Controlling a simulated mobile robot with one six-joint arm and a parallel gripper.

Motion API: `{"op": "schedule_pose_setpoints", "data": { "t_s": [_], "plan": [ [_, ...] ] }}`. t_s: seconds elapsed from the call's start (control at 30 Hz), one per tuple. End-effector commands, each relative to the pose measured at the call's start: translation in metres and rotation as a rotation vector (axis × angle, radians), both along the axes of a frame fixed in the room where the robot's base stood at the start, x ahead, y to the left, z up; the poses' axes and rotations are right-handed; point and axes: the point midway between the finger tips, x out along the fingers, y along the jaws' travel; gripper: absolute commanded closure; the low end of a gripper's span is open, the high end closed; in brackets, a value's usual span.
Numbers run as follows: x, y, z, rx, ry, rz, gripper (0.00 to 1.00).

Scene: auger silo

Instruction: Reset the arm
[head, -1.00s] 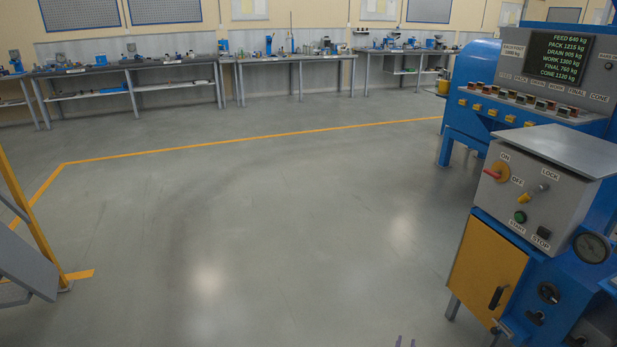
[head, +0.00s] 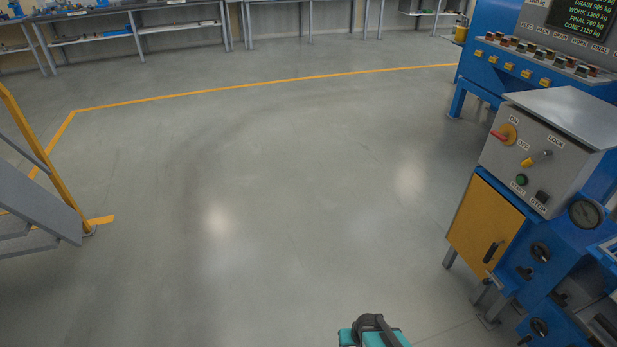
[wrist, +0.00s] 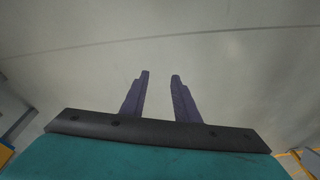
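My gripper (wrist: 158,76) shows in the wrist view with its two dark purple fingers apart and nothing between them. Bare grey floor lies beyond the fingertips. In the head view only a teal and black part of my arm shows at the bottom edge, right of the middle; the fingers are not seen there.
A blue machine with a grey control box (head: 545,150) and yellow door (head: 487,225) stands on the right. Metal steps with a yellow rail (head: 45,160) stand on the left. Workbenches (head: 130,22) line the back. The floor (head: 270,180) between is clear, with a yellow line.

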Motion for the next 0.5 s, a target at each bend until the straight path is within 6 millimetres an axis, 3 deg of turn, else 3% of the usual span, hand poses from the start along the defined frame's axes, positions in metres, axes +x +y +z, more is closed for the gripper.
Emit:
{"op": "schedule_pose_setpoints", "data": {
  "t_s": [0.3,0.5],
  "plan": [
    [-0.096,-0.008,0.012,-0.035,0.340,0.008,0.72],
    [-0.145,-0.015,0.028,-0.067,0.537,-0.009,0.72]
  ]
}}
